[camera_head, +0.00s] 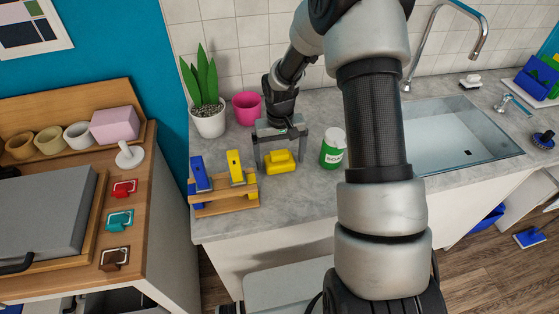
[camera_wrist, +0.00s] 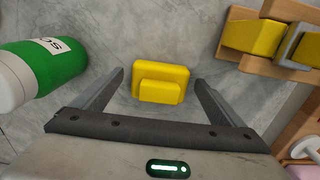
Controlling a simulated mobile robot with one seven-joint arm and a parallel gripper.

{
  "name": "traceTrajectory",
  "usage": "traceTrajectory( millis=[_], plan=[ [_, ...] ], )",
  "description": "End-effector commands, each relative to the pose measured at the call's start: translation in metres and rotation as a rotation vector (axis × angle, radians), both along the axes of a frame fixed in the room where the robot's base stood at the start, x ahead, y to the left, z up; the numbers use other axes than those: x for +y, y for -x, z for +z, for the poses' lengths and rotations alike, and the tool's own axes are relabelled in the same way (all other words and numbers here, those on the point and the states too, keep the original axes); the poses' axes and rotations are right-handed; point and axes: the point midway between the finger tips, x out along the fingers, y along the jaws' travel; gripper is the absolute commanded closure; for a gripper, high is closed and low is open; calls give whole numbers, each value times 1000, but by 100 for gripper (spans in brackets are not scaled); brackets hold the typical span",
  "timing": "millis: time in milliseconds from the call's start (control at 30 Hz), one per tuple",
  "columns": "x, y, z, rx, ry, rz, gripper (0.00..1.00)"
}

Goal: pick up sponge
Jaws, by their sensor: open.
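The yellow sponge (camera_head: 281,163) lies on the grey counter, a block with a smaller raised block on top. In the wrist view the sponge (camera_wrist: 160,92) sits near the middle, between the two fingers with a gap on each side. My gripper (camera_head: 279,169) is open and points down over the sponge, one finger to each side. In the wrist view my gripper's fingertips (camera_wrist: 160,76) flank the sponge and hold nothing. How high the fingertips are above the counter is hard to tell.
A green and white soap bottle (camera_head: 333,149) stands close to the right of the sponge. A wooden rack (camera_head: 226,199) with blue and yellow items is at the front left. A potted plant (camera_head: 209,121) and a pink pot (camera_head: 247,108) stand behind. The sink (camera_head: 452,130) is farther right.

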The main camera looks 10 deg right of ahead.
Motion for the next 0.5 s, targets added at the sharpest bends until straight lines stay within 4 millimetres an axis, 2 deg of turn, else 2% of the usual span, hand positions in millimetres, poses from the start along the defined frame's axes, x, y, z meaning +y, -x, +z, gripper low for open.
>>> traceTrajectory(
  millis=[133, 367, 500],
  plan=[
    [0, 0, -13, -1, 0, -1, 8],
    [0, 0, -14, -2, 0, -1, 8],
    [0, 0, -14, -2, 0, -1, 31]
  ],
)
